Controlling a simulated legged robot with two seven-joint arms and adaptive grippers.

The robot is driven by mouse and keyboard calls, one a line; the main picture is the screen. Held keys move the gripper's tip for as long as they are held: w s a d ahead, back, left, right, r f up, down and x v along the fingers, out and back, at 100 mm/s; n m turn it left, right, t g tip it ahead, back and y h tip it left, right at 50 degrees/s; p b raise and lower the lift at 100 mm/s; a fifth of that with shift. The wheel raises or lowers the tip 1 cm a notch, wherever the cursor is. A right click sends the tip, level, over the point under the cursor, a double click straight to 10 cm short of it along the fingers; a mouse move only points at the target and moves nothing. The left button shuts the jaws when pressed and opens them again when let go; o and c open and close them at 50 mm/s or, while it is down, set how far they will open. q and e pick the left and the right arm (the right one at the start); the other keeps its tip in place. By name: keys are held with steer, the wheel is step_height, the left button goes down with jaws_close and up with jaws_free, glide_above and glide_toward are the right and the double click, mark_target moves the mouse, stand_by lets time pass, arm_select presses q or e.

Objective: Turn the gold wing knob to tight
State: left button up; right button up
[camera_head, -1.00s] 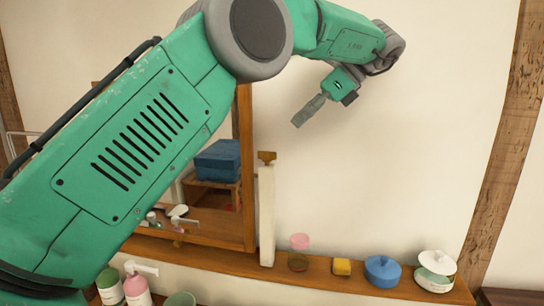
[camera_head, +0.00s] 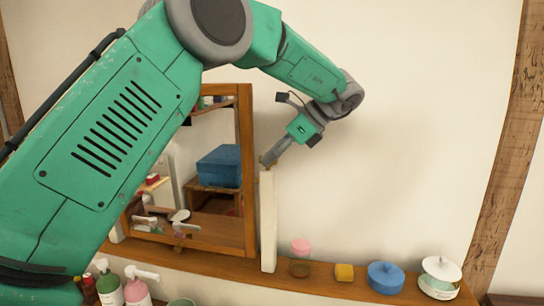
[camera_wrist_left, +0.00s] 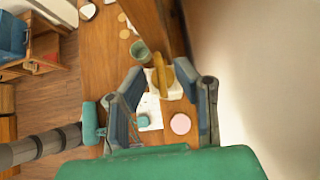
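The gold wing knob (camera_wrist_left: 161,76) shows in the left wrist view, above the top of a white post (camera_wrist_left: 174,92). In the head view the post (camera_head: 268,225) stands upright on the shelf beside the mirror, and the knob on its top is mostly hidden by my gripper. My left gripper (camera_head: 268,161) reaches down from the upper right to the post top. In the wrist view its two fingers (camera_wrist_left: 170,80) are spread apart, one on each side of the knob, with gaps visible; I see no clear contact. My right gripper is in neither view.
The wood-framed mirror (camera_head: 246,170) stands just left of the post. The wall above is clear.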

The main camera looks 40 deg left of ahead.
arm_select(q)
jaws_close()
steer(key=shift+a, duration=0.1)
